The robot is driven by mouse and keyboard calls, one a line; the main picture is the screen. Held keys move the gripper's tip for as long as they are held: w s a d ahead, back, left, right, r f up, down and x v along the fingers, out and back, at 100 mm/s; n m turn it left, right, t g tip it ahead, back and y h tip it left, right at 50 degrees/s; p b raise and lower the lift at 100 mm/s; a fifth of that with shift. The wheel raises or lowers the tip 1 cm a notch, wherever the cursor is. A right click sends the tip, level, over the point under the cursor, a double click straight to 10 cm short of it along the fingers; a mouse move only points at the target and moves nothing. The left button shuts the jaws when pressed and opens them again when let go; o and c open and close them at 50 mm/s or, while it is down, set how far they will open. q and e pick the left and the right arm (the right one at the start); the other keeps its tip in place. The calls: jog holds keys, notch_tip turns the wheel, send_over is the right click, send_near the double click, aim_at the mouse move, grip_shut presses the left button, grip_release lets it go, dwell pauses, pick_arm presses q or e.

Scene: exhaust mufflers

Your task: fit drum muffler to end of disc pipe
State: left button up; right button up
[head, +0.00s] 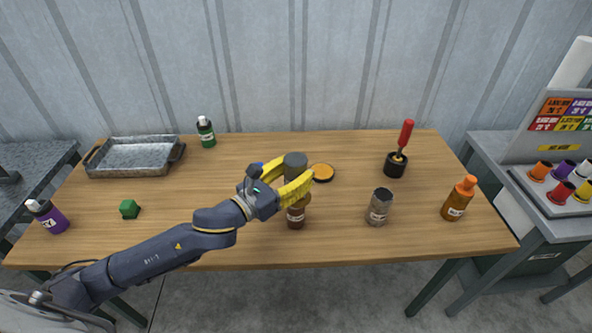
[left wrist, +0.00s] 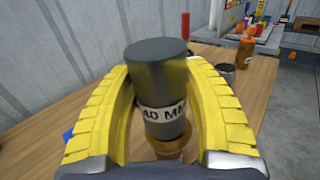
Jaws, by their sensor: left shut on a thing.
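My left gripper (head: 285,180) has its yellow fingers around a dark grey cylinder (head: 295,160), which I take to be the drum muffler. In the left wrist view this cylinder (left wrist: 158,75) stands between the two fingers (left wrist: 160,110), its label reading "40 MM". A brown cylindrical piece (head: 295,216) with a label shows just below the gripper in the head view. Part of a brown piece (left wrist: 175,148) also shows under the cylinder in the left wrist view. I cannot tell whether the two touch, or which piece is the disc pipe. My right gripper is not in view.
A grey labelled can (head: 379,207), an orange bottle (head: 459,199) and a red-handled tool in a black pot (head: 396,164) stand to the right. A metal tray (head: 134,171) and green block (head: 129,209) are left.

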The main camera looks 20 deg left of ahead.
pick_arm(q)
jog(key=shift+f, duration=0.5)
dwell(0.5)
jog(key=o, duration=1.3)
jog(key=shift+c, duration=0.2)
